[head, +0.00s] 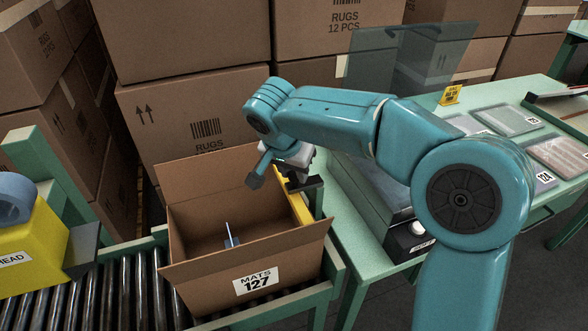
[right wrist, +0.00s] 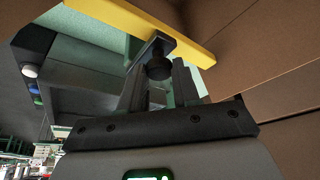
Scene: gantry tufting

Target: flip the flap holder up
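The yellow flap holder (head: 302,211) is a bar along the right rim of the open cardboard box (head: 205,285) labelled MATS 127. My right gripper (head: 294,187) is just above the bar, over the box's right side. In the right wrist view the yellow bar (right wrist: 135,22) crosses the top and carries a black knob (right wrist: 158,66). The fingers of the right gripper (right wrist: 160,82) are apart, one on each side of the knob; I cannot tell whether they touch it. My left gripper is not in view.
The box stands on a roller conveyor (head: 130,300). A yellow HEAD unit (head: 30,245) is at the left. A green table (head: 350,200) with sample mats (head: 505,120) is on the right. Stacked cartons (head: 200,120) stand close behind the box.

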